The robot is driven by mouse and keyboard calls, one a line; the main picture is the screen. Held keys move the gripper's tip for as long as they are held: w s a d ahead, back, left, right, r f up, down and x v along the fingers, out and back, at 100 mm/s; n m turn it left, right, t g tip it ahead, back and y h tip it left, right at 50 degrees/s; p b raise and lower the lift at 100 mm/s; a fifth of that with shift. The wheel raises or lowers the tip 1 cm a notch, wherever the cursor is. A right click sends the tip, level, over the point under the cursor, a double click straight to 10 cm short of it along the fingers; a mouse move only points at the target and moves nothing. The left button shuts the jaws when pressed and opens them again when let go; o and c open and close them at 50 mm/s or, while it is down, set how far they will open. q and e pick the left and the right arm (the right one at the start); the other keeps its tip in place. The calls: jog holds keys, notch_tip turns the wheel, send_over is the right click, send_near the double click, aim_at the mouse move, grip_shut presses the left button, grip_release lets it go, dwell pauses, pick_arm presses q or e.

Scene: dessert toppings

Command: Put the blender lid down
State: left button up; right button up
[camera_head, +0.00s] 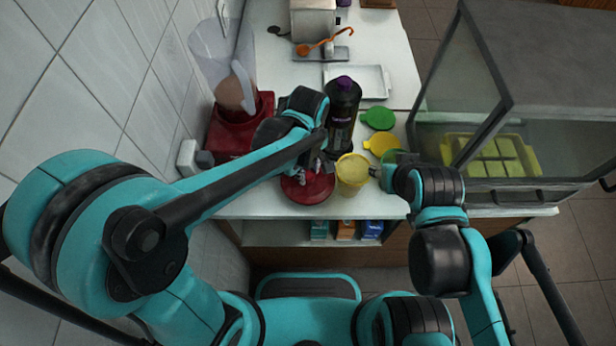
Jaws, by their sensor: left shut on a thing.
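The red round blender lid (306,191) is near the front edge of the white counter. My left gripper (312,166) comes down over it from above and is shut on it. Whether the lid's underside touches the counter cannot be told from this angle. The blender stands at the left by the wall, with a clear jug (222,60) on a red base (228,135). The top of its jug looks uncovered. My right gripper (386,170) is at the right of a yellow tub, beside a green item; its fingers are too small and dark to read.
The yellow tub (353,173) stands close right of the lid. A dark bottle (342,112) stands behind. A green lid (378,118) and a yellow lid (381,144) lie right of it. A white tray (358,80), an orange ladle (325,42) and a glass case (520,90) are farther off.

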aim_at(308, 174)
pick_arm(q)
jog(key=shift+f+b, duration=0.7)
jog(key=shift+f, duration=1)
jog(key=shift+f, duration=0.15)
jog(key=o, duration=1.2)
jog(key=shift+c, duration=0.2)
jog(key=shift+r, duration=0.3)
notch_tip(308, 174, up, 12)
jog(key=p, duration=0.4)
jog(key=shift+f, duration=0.1)
